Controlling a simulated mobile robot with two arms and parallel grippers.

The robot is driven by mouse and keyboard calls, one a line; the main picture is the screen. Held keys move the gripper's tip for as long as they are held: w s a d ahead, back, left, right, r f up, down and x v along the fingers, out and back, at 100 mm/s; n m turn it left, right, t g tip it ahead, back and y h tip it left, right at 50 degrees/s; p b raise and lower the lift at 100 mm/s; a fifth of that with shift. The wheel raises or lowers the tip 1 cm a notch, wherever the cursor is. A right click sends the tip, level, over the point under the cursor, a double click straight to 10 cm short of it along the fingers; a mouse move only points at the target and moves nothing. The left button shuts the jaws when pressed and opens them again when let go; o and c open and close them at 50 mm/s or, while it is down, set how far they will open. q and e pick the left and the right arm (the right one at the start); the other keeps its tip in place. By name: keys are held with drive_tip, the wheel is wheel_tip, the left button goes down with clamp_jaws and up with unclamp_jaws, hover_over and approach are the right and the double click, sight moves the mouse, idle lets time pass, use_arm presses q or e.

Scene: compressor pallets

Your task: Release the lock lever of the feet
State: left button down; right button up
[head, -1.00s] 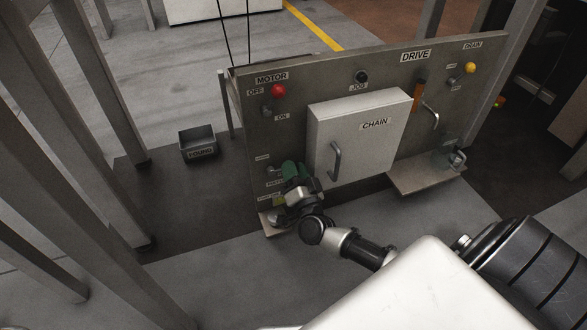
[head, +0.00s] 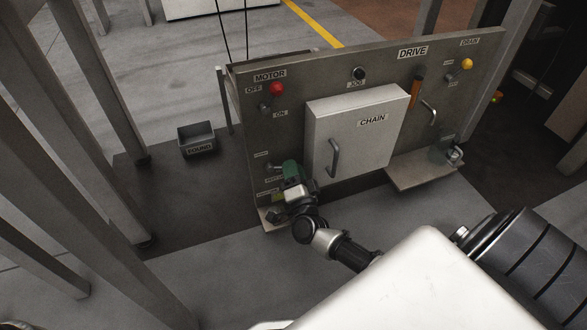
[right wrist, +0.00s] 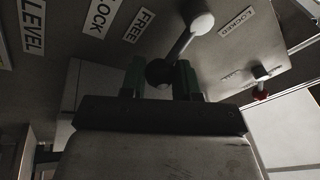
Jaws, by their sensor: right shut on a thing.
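The lock lever (right wrist: 180,42) is on the panel in the right wrist view. It has a pale round end (right wrist: 202,22) and a dark ball at its other end. It slants between a FREE label (right wrist: 138,25) and a LOCKED label (right wrist: 237,22). My right gripper (right wrist: 160,75) has its green fingers on both sides of the dark ball, shut on the lever. My left gripper is not in view.
The grey panel (head: 262,135) carries a CHAIN door with a handle (head: 334,158) just right of my gripper. A small shelf (head: 425,175) juts out at the lower right. A FOUND bin (head: 197,140) stands on the floor at left. Metal posts (head: 110,85) line the left side.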

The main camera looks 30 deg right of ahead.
drive_tip(key=o, duration=0.6)
drive_tip(key=shift+f, duration=0.1)
drive_tip(key=shift+o, duration=0.2)
drive_tip(key=p+v, duration=0.1)
drive_tip(key=v, duration=1)
drive_tip(key=shift+p, duration=0.35)
